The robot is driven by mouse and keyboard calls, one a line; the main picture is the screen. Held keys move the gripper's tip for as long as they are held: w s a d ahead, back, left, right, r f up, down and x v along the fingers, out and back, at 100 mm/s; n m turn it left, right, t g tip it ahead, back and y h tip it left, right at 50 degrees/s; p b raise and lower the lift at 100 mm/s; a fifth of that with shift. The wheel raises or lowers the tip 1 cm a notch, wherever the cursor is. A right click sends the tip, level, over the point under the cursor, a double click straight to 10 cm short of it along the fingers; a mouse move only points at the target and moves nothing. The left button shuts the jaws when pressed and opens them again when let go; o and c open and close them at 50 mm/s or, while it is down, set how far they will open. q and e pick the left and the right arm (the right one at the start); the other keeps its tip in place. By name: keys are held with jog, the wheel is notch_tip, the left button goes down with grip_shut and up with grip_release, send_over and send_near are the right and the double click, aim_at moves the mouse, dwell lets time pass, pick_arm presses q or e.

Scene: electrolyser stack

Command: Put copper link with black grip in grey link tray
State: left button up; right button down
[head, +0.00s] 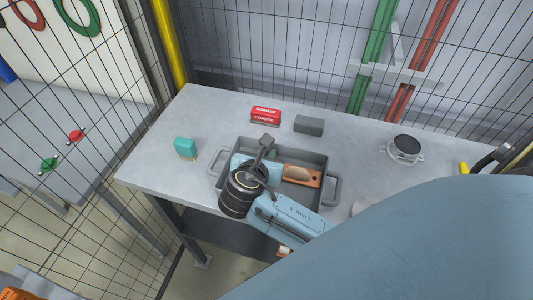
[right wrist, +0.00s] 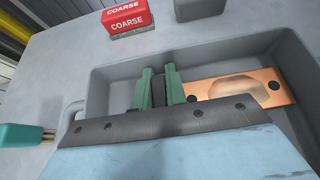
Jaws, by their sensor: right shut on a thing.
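The copper link (head: 302,176) shows as a flat copper bar with a hole at its end, within the outline of the grey link tray (head: 335,188). It also shows in the right wrist view (right wrist: 262,80), with its black grip (right wrist: 158,93) between the green fingers. My right gripper (right wrist: 159,88) is shut on that grip. In the head view my own wrist hides the fingers and the tray's left part. I cannot tell whether the link touches the tray floor. My left gripper is not in view.
Behind the tray lie a red box marked COARSE (head: 265,115) and a grey block (head: 309,125). Wire mesh fencing rises behind the table (head: 215,115).

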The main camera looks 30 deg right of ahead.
jog(key=c, duration=1.4)
grip_release()
jog(key=shift+c, duration=0.2)
jog(key=shift+r, duration=0.1)
jog(key=p+v, duration=0.1)
jog(key=v, duration=1.1)
